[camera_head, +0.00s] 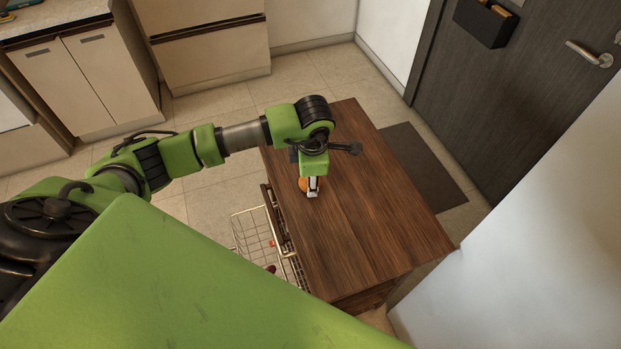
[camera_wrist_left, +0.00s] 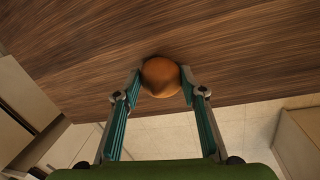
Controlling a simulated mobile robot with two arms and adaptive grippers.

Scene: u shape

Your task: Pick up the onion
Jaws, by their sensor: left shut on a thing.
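The onion (camera_wrist_left: 161,78) is round and orange-brown and sits between the two fingertips of my left gripper (camera_wrist_left: 160,84) in the left wrist view. The fingers touch it on both sides. In the head view the onion (camera_head: 303,185) shows only partly, behind the white fingertip of my left gripper (camera_head: 312,188), over the left edge area of the brown wooden table (camera_head: 360,220). I cannot tell whether the onion rests on the wood or is just above it. My right gripper is not in view.
A wire basket (camera_head: 252,232) with a few small items stands at the table's left side. The rest of the tabletop is bare. White cabinets (camera_head: 95,75) stand at the back left. A dark door (camera_head: 535,90) and a dark mat (camera_head: 420,165) lie to the right.

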